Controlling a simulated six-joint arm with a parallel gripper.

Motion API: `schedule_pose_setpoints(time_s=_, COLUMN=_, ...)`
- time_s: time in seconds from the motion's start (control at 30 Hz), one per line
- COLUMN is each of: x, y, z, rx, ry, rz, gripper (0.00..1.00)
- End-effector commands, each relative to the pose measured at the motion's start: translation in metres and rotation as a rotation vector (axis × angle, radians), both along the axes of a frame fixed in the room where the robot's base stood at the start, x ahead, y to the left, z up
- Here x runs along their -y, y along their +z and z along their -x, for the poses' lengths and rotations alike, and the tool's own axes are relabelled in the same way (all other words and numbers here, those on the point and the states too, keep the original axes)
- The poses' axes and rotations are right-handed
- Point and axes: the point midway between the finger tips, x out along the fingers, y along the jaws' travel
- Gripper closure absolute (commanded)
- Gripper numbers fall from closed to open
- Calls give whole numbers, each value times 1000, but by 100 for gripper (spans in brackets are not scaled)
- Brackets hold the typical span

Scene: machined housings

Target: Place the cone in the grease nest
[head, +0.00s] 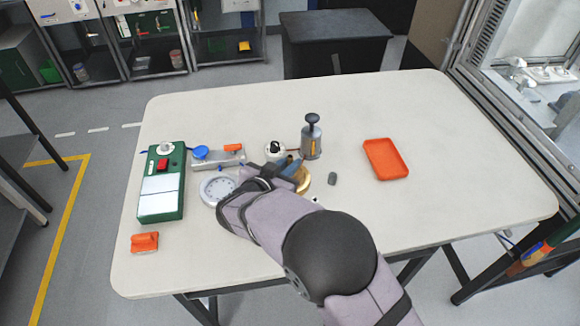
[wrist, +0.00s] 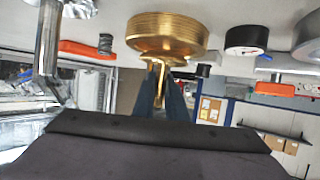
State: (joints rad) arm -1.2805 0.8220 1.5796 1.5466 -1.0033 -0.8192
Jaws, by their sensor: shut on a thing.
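My gripper (wrist: 160,88) is shut on the narrow stem of a brass piece (wrist: 165,32) with a wide, ribbed round body. This may be the cone; its shape does not settle that. In the head view, the gripper (head: 290,168) is near the middle of the table, and part of the brass piece (head: 304,180) shows beside the fingers. I cannot tell whether the brass piece touches the table. A pale round ring-shaped part (head: 218,189) lies left of the gripper, partly behind my arm. No part is clearly recognisable as the grease nest.
A grey metal can with a black knob (head: 311,142) stands behind the gripper. An orange tray (head: 385,159) lies right, a green box (head: 163,182) left. The table's right side is mostly clear.

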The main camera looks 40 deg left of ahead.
Motion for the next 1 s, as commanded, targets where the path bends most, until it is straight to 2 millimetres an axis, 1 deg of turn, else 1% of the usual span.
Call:
schedule_pose_setpoints(time_s=0.1, x=0, y=-12, z=0, rx=1, ry=0, rz=1, gripper=100)
schedule_pose_setpoints(time_s=0.17, x=0, y=-14, z=0, rx=1, ry=0, rz=-1, gripper=100)
schedule_pose_setpoints(time_s=0.47, x=0, y=-16, z=0, rx=2, ry=0, rz=-2, gripper=100)
schedule_pose_setpoints(time_s=0.6, x=0, y=-20, z=0, rx=1, ry=0, rz=-1, gripper=100)
schedule_pose_setpoints(time_s=0.63, x=0, y=-20, z=0, rx=1, ry=1, rz=-1, gripper=81)
schedule_pose_setpoints(time_s=0.67, x=0, y=-20, z=0, rx=1, ry=1, rz=-1, gripper=74)
schedule_pose_setpoints(time_s=0.7, x=0, y=-20, z=0, rx=1, ry=0, rz=-1, gripper=70)
schedule_pose_setpoints(time_s=1.0, x=0, y=-19, z=0, rx=1, ry=1, rz=-1, gripper=70)
